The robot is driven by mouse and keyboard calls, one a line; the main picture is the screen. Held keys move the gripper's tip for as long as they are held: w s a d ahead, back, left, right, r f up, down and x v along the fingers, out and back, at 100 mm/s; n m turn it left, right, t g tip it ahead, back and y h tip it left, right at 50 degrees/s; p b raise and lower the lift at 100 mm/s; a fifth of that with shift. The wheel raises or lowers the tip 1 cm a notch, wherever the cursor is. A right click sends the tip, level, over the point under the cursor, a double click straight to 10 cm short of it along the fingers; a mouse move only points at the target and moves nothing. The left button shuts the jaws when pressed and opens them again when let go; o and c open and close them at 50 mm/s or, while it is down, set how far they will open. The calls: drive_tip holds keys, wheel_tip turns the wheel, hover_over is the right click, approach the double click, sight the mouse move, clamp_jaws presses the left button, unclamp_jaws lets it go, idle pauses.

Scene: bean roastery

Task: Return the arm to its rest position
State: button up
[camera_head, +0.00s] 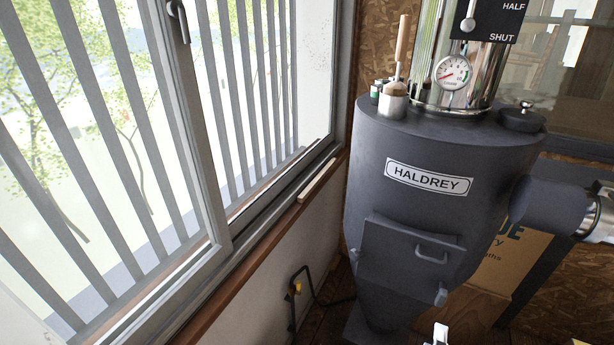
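My gripper is not clearly in view, and no arm link can be made out for sure. A small pale metal piece (440,335) pokes up at the bottom edge, cut off by the frame; I cannot tell what it belongs to. The task names no other object.
A dark grey machine marked HALDREY (450,150) stands at centre right, with a gauge (453,72), a metal cup (393,102) holding a wooden-handled brush, and a duct (550,205). A cardboard box (510,262) is behind it. A barred window (150,130) fills the left.

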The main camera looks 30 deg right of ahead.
drive_tip(key=w+a+r+m+t+y+p, duration=0.1)
drive_tip(key=w+a+r+m+y+p, duration=0.45)
drive_tip(key=a+r, duration=0.75)
drive_tip(key=a+r+m+y+p, duration=0.1)
drive_tip(key=a+r+y, duration=0.3)
drive_tip(key=a, duration=0.9)
drive_tip(key=w+a+r+m+t+y+p, duration=0.1)
drive_tip(key=a+r+y+p, duration=0.3)
drive_tip(key=a, duration=0.9)
drive_tip(key=shift+w+a+r+y, duration=0.2)
drive_tip(key=shift+a+r+y, duration=0.1)
drive_tip(key=shift+r+y, duration=0.25)
drive_tip(key=shift+d+f, duration=0.1)
